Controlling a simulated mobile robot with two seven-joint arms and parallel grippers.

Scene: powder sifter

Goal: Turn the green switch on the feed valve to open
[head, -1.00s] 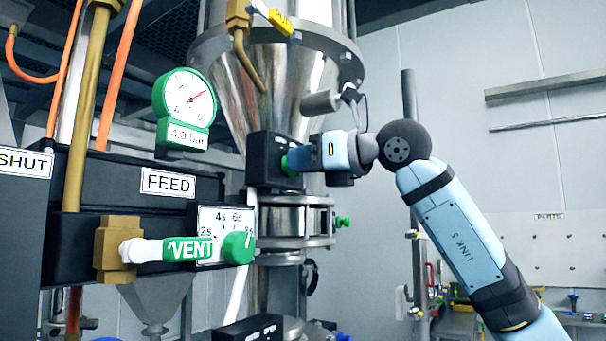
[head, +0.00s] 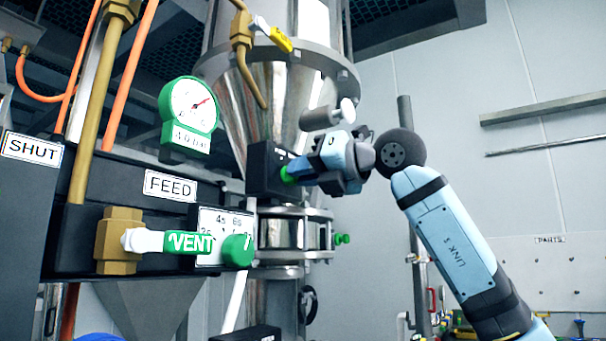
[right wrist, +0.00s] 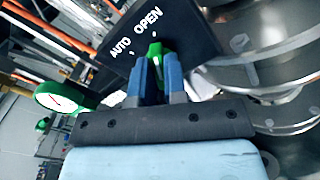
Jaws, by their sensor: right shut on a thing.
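The feed valve's black switch box (head: 264,168) is on the front of the steel hopper's lower end in the head view. Its green switch (head: 288,174) is on the box's right side, and my right gripper (head: 297,171) is shut on it. In the right wrist view, the blue fingers (right wrist: 160,78) hold the green switch (right wrist: 155,50) from both sides. The box face (right wrist: 140,35) carries the words AUTO and OPEN. The switch's upper end is close to the mark under OPEN; the fingers hide its lower part. My left gripper is not in view.
A FEED panel (head: 120,190) with a green VENT handle (head: 188,242) and a dial (head: 238,250) is at the left. A gauge (head: 190,106) stands above it. The steel hopper (head: 262,100) rises behind the switch box. Free room is to the right, before a pale wall.

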